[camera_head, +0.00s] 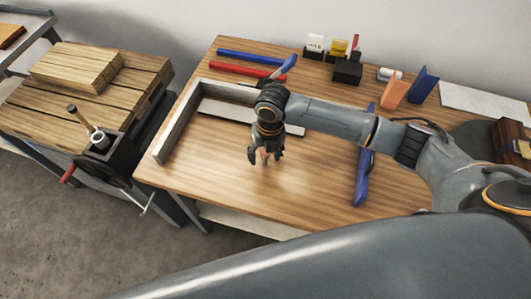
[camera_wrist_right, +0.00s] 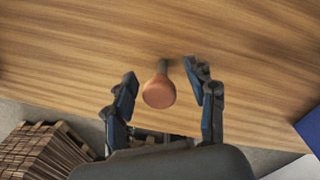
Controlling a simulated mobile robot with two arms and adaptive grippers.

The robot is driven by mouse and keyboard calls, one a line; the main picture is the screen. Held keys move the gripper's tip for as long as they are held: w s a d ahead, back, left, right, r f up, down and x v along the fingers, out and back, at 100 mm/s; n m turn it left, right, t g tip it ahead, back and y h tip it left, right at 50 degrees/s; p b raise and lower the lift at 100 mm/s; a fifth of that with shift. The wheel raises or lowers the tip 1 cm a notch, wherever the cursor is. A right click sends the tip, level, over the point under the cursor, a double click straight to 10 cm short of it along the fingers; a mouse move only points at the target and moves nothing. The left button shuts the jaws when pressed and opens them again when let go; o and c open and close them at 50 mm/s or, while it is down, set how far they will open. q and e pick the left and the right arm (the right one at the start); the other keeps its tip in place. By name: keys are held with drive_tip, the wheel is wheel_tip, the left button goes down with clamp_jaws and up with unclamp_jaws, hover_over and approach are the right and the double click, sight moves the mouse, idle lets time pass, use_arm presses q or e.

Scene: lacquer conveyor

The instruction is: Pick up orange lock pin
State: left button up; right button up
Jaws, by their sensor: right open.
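The orange lock pin (camera_wrist_right: 158,93) shows in the right wrist view with its round, dull orange head toward the camera and a thin dark shaft behind it. My right gripper (camera_wrist_right: 163,84) is open, with one finger on each side of the pin and a gap to both. In the head view my right gripper (camera_head: 265,158) points down over the middle of the wooden table. A small orange spot between its fingers there seems to be the pin, mostly hidden. My left gripper is not in view.
A grey raised rail (camera_head: 178,125) edges the wooden table (camera_head: 310,185) on the left. A blue bar (camera_head: 363,165) stands right of the gripper. Red and blue bars (camera_head: 240,70), small holders and an orange block (camera_head: 394,91) lie at the back. A slatted wooden bench (camera_head: 50,112) stands left.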

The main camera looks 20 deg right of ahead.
clamp_jaws()
drive_tip(key=shift+r, duration=0.1)
idle(0.3)
